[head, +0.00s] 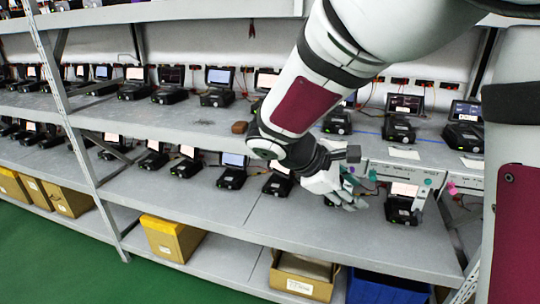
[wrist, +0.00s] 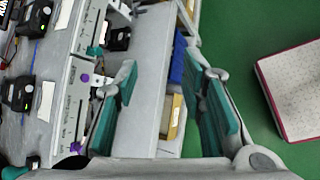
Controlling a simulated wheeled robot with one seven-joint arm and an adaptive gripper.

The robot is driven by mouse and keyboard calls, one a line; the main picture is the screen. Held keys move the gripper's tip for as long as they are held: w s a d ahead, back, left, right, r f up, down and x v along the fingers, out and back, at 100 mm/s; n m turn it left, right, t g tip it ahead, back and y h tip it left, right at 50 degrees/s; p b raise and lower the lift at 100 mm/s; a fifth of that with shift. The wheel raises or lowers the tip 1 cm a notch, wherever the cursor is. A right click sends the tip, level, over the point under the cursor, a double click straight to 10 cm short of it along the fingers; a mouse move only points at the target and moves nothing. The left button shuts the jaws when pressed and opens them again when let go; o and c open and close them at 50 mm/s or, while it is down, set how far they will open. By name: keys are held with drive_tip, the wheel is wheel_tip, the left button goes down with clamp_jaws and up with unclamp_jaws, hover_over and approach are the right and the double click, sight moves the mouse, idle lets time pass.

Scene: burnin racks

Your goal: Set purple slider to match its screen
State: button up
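A purple slider knob (wrist: 85,77) shows on a white slider panel (wrist: 70,108) with scale marks, left of my gripper in the wrist view. A second purple knob (wrist: 75,147) is lower on that panel. In the head view a small pinkish-purple knob (head: 452,187) sits at the right under the shelf edge. My gripper (wrist: 162,62) is open and empty, its teal-padded fingers wide apart and clear of the knobs. It also shows in the head view (head: 350,200), in front of the lower shelf. Screen readings are too small to read, and I cannot tell which screen pairs with the purple slider.
Teal knobs (head: 428,182) sit close to the purple ones. A device with a lit screen (head: 404,190) stands on the lower shelf (head: 260,225). A yellow box (head: 172,238), a brown box (head: 302,277) and a blue bin (head: 388,290) are below.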

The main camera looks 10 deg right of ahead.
drive_tip(key=w+a+f+n+t+h+b, duration=0.2)
drive_tip(key=w+a+f+n+t, duration=0.3)
drive_tip(key=w+a+n, duration=0.3)
drive_tip(key=w+a+f+n+t+h+b, duration=0.1)
drive_tip(key=w+a+f+n+t+h, duration=0.1)
drive_tip(key=w+a+f+n+t, duration=0.55)
drive_tip(key=w+d+r+m+g, duration=0.1)
drive_tip(key=w+d+r+g, duration=0.1)
drive_tip(key=w+d, duration=0.8)
drive_tip(key=shift+w+m+p, duration=0.35)
drive_tip(key=shift+w, duration=0.35)
clamp_jaws()
